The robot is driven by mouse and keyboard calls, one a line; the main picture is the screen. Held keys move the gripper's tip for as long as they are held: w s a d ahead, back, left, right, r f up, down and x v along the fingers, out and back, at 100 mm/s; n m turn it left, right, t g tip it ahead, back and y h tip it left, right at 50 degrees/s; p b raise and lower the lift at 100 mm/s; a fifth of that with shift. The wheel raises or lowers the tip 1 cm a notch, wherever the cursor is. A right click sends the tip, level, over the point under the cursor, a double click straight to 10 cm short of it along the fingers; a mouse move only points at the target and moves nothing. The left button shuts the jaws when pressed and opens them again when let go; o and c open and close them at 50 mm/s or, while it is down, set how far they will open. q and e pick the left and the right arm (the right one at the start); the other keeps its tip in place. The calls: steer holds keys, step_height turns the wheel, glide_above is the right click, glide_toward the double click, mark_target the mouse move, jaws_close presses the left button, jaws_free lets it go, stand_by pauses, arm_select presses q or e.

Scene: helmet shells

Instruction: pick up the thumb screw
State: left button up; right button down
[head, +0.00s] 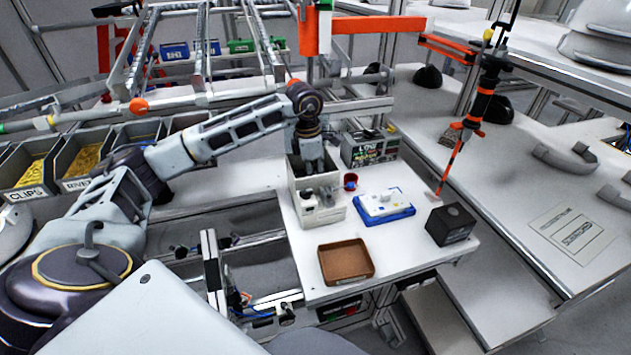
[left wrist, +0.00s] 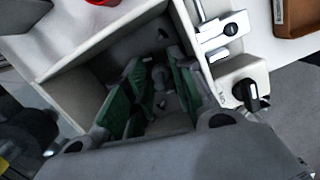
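My left gripper (head: 312,168) points down into a white open-topped bin (head: 297,185) on the table. In the left wrist view, the green-padded fingers of the gripper (left wrist: 160,90) are spread apart inside the bin (left wrist: 88,68). Small grey pieces lie between and beyond the fingers on the dark bin floor. One grey piece (left wrist: 159,76), possibly the thumb screw, shows between the fingertips; its shape is too dim to be sure. The head view hides the bin's inside behind the gripper. My right gripper is not in view.
A white fixture with a black knob (left wrist: 247,91) adjoins the bin. Beside it are a red cup (head: 350,181), a blue tray with a white part (head: 384,206), a brown tray (head: 346,262) and a black box (head: 450,224).

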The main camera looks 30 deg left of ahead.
arm_select(q)
steer(key=shift+c, duration=0.3)
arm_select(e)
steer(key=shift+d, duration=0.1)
arm_select(q)
steer(key=c, duration=0.4)
steer(key=shift+c, duration=0.2)
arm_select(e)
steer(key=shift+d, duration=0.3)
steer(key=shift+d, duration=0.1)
arm_select(q)
step_height(320, 180, up, 8)
steer(key=shift+r+b, duration=0.1)
steer(key=shift+b, duration=0.35)
steer(key=shift+r, duration=0.9)
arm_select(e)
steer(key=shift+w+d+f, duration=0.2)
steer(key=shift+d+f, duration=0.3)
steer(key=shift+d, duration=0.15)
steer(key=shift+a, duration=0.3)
